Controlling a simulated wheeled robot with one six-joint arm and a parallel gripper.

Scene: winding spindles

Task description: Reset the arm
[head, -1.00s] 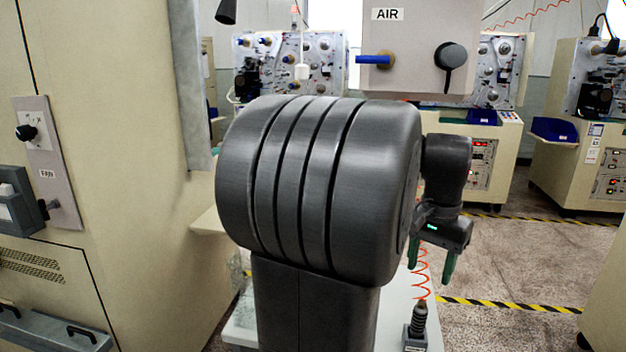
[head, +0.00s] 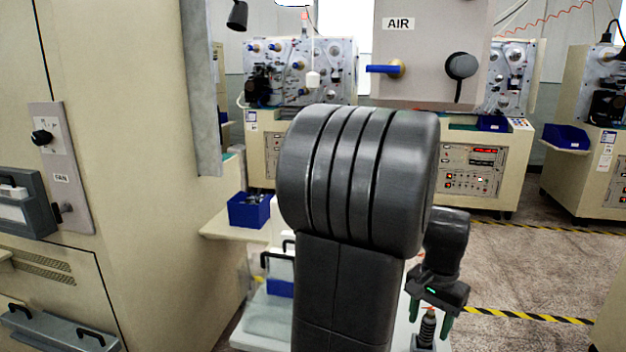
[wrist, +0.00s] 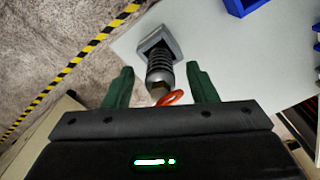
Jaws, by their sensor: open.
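My gripper (head: 428,318) hangs at the right of my arm in the head view, its green fingers pointing down. In the wrist view my gripper (wrist: 160,88) has its two green fingers wide apart with nothing held between them. A dark ribbed, spring-like fitting (wrist: 160,70) on a grey block stands on a white surface beyond the fingers. My arm covers much of the middle of the head view.
A beige cabinet (head: 140,120) fills the left. A blue bin (head: 250,210) sits on a pale shelf. A panel marked AIR (head: 430,60) with a blue lever hangs above my arm. Winding machines (head: 475,160) stand behind. Open floor (head: 520,270) with striped tape lies right.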

